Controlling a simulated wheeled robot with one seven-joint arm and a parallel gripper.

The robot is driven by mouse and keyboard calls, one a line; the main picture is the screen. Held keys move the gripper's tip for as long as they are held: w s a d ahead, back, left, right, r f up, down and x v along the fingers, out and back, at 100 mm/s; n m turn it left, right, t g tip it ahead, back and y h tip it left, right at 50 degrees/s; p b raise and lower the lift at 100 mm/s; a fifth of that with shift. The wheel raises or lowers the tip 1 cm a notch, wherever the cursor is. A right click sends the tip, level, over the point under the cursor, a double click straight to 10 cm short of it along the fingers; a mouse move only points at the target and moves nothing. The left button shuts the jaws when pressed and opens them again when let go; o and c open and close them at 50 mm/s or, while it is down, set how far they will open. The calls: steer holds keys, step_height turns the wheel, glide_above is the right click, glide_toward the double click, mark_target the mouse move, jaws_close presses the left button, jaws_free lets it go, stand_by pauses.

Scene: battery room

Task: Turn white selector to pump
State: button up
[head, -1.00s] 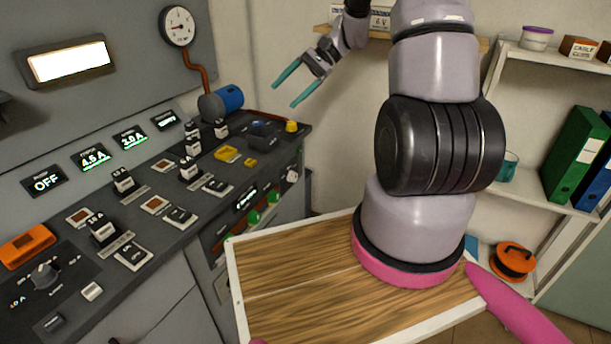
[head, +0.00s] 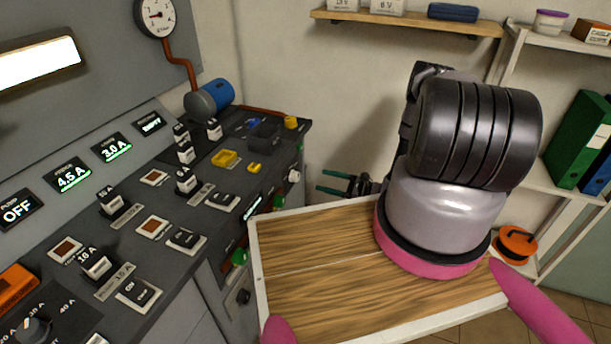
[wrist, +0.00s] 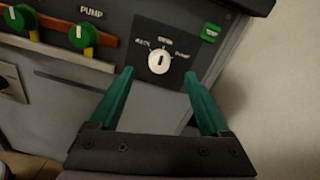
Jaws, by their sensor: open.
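The white selector (wrist: 160,62) is a round knob on a dark plate on the console's front. In the wrist view it lies ahead of and between my fingertips, apart from them. Its plate has three labels, with PUMP at the right; the knob's slot looks roughly upright. The selector also shows in the head view (head: 294,175) near the console's right end. My gripper (wrist: 158,82) is open and empty, with teal fingers. In the head view my gripper (head: 320,181) points left toward the console's front, right of the selector and a little lower.
Two green knobs (wrist: 82,37) on an orange strip sit left of the selector, under a PUMP label. A green button (wrist: 210,33) is at its upper right. A wooden tray (head: 310,240) on my body lies below the arm. Free space is right of the console.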

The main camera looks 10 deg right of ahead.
mark_target(298, 177)
steer(key=shift+m+t+h, duration=0.3)
steer(key=shift+m, duration=0.2)
steer(key=x, duration=0.3)
steer(key=f+x, duration=0.1)
steer(key=x, duration=0.2)
steer(key=f+x, duration=0.1)
steer(key=x, duration=0.3)
steer(key=shift+a, duration=0.1)
jaws_close()
steer(key=shift+m, duration=0.4)
steer(key=m, duration=0.5)
steer(key=shift+m, duration=0.3)
steer(key=m, duration=0.5)
steer(key=shift+f+m, duration=0.1)
steer(key=shift+m, duration=0.2)
